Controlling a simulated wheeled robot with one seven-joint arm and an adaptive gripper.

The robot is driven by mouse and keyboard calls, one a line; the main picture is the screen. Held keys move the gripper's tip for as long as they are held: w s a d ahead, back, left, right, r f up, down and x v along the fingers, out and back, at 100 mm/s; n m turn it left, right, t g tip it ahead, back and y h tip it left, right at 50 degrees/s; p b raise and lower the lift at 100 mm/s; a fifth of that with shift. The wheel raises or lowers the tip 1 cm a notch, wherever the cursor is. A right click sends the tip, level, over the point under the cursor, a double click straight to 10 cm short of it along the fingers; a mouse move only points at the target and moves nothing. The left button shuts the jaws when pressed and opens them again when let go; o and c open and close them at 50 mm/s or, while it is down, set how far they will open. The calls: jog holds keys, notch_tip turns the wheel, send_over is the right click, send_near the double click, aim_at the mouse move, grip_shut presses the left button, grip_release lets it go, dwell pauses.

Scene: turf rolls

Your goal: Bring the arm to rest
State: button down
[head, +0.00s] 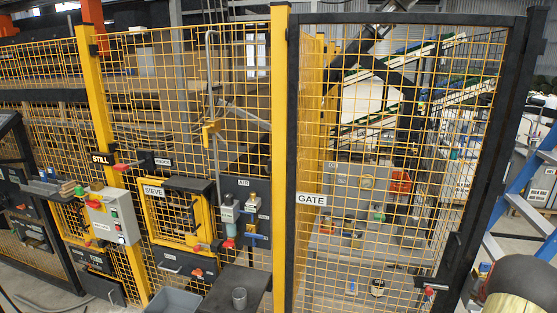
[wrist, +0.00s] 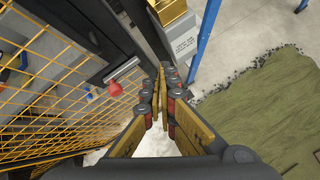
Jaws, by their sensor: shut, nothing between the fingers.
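My gripper (wrist: 163,92) shows in the wrist view with its yellow and dark fingers brought together at the tips. It is shut and holds nothing. It hangs in the air, to the right of the mesh gate and its red knob (wrist: 115,88), and appears apart from both. I cannot make out the gripper's fingers in the head view.
The framed gate (head: 311,199) stands upright and looks closed, with its red-ended handle (head: 430,290) low at right. A blue ladder (head: 532,170) stands right of it. A control box (head: 112,218) and grey bin (head: 172,302) are left. Green turf (wrist: 265,115) lies at right.

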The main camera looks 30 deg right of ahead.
jog(key=s+a+r+m+g, duration=0.1)
jog(key=s+a+m+g, duration=0.5)
jog(key=m, duration=0.6)
jog(key=w+a+r+m+y+b, duration=0.1)
jog(key=w+a+r+m, duration=0.2)
jog(key=a, duration=0.7)
jog(key=a+r+m+y+b, duration=0.1)
jog(key=a+r+m, duration=0.3)
jog(key=a, duration=0.6)
jog(key=w+a+r+m+y+b, duration=0.15)
jog(key=a+m, duration=0.35)
jog(key=a, duration=0.5)
jog(key=a+r+n+t+y+b, duration=0.1)
jog(key=a+r+t+y+b, duration=0.1)
jog(key=a, duration=1.9)
jog(key=a+r+n+t+y+b, duration=0.2)
jog(key=a+r+t+b, duration=0.1)
jog(key=a, duration=1.7)
notch_tip(320, 180, up, 2)
jog(key=shift+a+r+t, duration=0.15)
jog(key=shift+a+t, duration=0.2)
jog(key=shift+t, duration=0.45)
jog(key=shift+d, duration=0.1)
